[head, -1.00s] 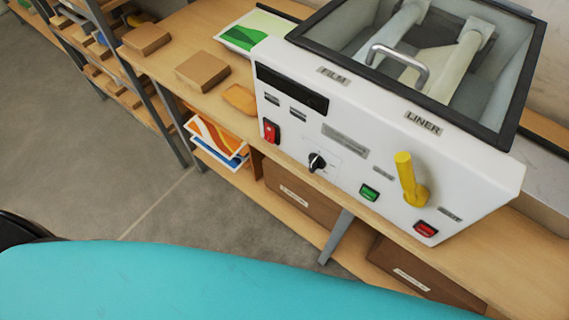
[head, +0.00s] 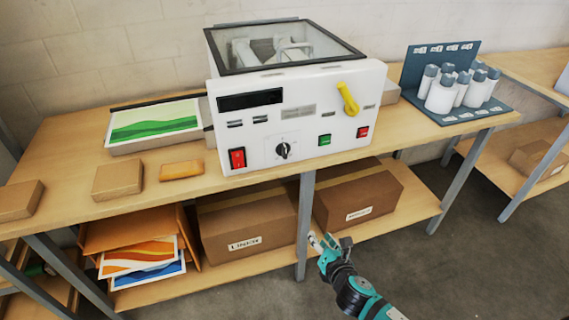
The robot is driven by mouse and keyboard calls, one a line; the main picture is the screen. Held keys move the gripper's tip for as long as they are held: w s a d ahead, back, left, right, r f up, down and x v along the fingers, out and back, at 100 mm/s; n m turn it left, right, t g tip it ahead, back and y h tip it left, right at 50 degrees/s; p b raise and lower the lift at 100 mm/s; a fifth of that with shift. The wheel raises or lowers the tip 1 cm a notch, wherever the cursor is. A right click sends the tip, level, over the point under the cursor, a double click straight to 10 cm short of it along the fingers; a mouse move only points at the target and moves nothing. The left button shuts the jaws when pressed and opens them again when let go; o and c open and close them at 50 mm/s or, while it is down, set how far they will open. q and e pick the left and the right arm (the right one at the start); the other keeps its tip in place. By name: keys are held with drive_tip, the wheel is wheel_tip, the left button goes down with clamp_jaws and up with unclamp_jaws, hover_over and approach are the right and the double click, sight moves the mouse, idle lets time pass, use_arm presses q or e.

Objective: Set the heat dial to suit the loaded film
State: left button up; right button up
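The white laminator (head: 215,125) stands on the bench with its front panel facing me. The heat dial, a black knob (head: 283,150) on a pale scale plate, sits low on the panel; its marks and exact setting are too small to read. The film (head: 290,47) shows only as pale rolls under the closed clear lid, and I cannot read its type. The dark display (head: 250,100) shows no readable figures. My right gripper (head: 326,242) is below the bench top, in front of the lower shelf, apart from the dial; its opening is unclear. My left gripper is out of view.
A red switch (head: 237,158), a green button (head: 324,140), a red button (head: 362,132) and a yellow lever (head: 348,98) are near the dial.

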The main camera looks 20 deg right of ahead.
sight(286, 151)
drive_tip(key=w+a+r+n+t+y+b, duration=0.15)
drive_tip(key=r+n, duration=0.25)
drive_tip(key=r, duration=0.5)
drive_tip(key=a+r+n+t+h+p, duration=0.1)
drive_tip(key=a+r+n+t, duration=0.2)
drive_tip(key=r, duration=0.6)
drive_tip(key=shift+n+y, duration=0.25)
drive_tip(key=shift+n, duration=0.35)
drive_tip(key=w+p, duration=0.1)
drive_tip(key=w, duration=1.5)
drive_tip(key=shift+w+d+f, duration=0.1)
drive_tip(key=shift+w, duration=0.1)
clamp_jaws()
